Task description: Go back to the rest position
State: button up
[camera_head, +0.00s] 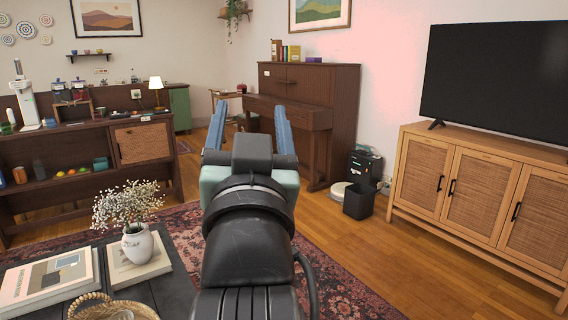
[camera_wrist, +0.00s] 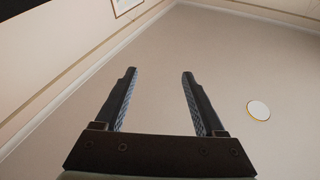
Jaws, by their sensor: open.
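My gripper (camera_head: 248,128) is in the middle of the head view, at the end of my raised, outstretched arm. Its two blue-grey fingers stand wide apart with nothing between them. In the wrist view my gripper (camera_wrist: 158,78) also shows open and empty, with the ceiling and upper walls behind it. It touches nothing that I can see. My arm hides part of the rug and floor behind it.
A dark table (camera_head: 170,290) with a flower vase (camera_head: 137,243), books (camera_head: 48,280) and a wicker basket (camera_head: 110,309) is at the lower left. A brown piano (camera_head: 335,110) stands ahead. A cabinet (camera_head: 480,195) with a television (camera_head: 497,80) is right. Wooden floor (camera_head: 385,255) between is open.

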jog(key=s+d+r+t+h, duration=0.1)
jog(key=s+d+r+t, duration=0.15)
jog(key=s+r, duration=0.35)
jog(key=s+d+r+t+h, duration=0.1)
jog(key=s+d+r+t, duration=0.2)
jog(key=s, duration=0.5)
notch_tip(320, 180, up, 24)
jog(key=a+p, duration=0.1)
jog(key=p, duration=2.2)
jog(key=shift+a, duration=0.4)
